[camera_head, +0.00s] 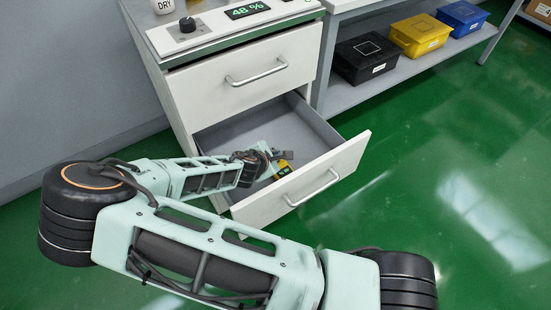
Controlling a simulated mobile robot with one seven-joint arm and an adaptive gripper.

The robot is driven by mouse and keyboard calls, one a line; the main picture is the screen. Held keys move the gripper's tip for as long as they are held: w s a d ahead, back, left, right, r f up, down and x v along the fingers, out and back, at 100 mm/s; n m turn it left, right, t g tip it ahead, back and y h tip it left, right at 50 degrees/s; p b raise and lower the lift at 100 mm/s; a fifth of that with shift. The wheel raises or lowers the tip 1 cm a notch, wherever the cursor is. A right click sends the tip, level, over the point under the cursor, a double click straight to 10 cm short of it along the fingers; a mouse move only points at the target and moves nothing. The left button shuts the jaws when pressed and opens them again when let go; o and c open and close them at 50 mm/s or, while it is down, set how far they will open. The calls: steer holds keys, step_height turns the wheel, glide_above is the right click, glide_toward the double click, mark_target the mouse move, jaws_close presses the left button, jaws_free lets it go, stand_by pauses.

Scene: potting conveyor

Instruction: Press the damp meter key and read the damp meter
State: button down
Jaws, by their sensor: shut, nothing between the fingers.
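My gripper (274,157) is inside the open lower drawer (222,135), low and near its front. Its fingers are small in view; it is shut and holds nothing. A small yellow object with a dark patch (284,169) lies in the drawer right by the fingers, partly hidden by the gripper. It may be the damp meter; its key and any reading on it cannot be made out. I cannot tell whether the fingers touch it. A green display (248,10) on the cabinet top reads 48 %.
The upper drawer (243,77) is closed. Black (366,59), yellow (419,34) and blue (463,17) bins stand on a low shelf at right. The green floor at right is clear.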

steer(key=shift+r+p, duration=2.25)
steer(key=shift+r, duration=0.3)
steer(key=shift+f, duration=0.1)
